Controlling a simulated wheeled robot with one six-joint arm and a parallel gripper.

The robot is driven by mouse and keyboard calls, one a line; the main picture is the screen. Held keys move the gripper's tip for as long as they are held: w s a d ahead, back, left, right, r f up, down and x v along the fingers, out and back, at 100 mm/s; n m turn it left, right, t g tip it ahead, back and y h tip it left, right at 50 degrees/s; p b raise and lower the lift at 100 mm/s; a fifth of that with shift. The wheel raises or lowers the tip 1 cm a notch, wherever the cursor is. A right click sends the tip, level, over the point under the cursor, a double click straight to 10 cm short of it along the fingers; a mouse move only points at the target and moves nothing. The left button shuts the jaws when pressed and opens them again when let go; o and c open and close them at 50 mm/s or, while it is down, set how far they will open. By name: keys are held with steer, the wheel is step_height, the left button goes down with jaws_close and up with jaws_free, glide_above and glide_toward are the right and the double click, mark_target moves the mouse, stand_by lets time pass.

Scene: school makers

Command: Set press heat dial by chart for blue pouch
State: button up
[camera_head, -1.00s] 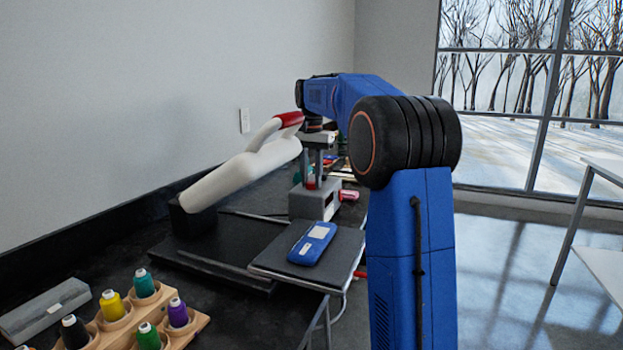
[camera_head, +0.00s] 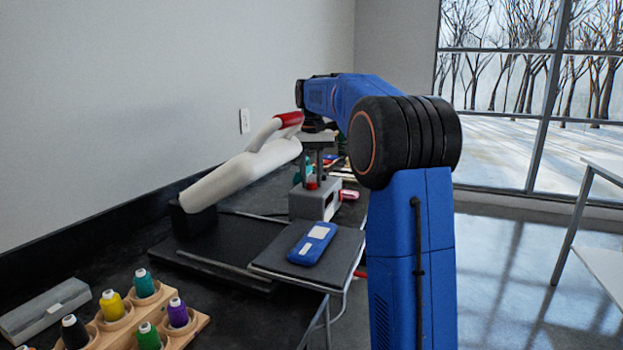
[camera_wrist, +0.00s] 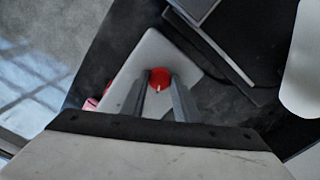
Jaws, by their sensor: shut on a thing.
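The heat press (camera_head: 232,178) is white with a red handle and stands open, its head tilted up over a dark base. The blue pouch (camera_head: 313,243), with a pale label, lies on the dark pad (camera_head: 340,262) in front of it. A grey control box (camera_head: 318,203) stands behind the pad, with a red dial (camera_head: 312,186) on top. My gripper (camera_wrist: 160,84) points down and is shut on the red dial (camera_wrist: 160,77); a small pale mark shows on the dial's near edge. I cannot read a setting. I do not see a chart.
A wooden rack (camera_head: 192,330) with several thread spools stands at the front left, beside a grey case (camera_head: 45,308). A wall runs along the left. Small coloured items, partly hidden, lie behind the control box. Open floor (camera_head: 500,280) lies to the right.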

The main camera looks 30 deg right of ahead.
mark_target(312, 183)
stand_by(0.3)
steer(key=o, duration=1.1)
steer(key=shift+c, duration=0.2)
steer(key=shift+r, duration=0.15)
step_height(312, 183, up, 17)
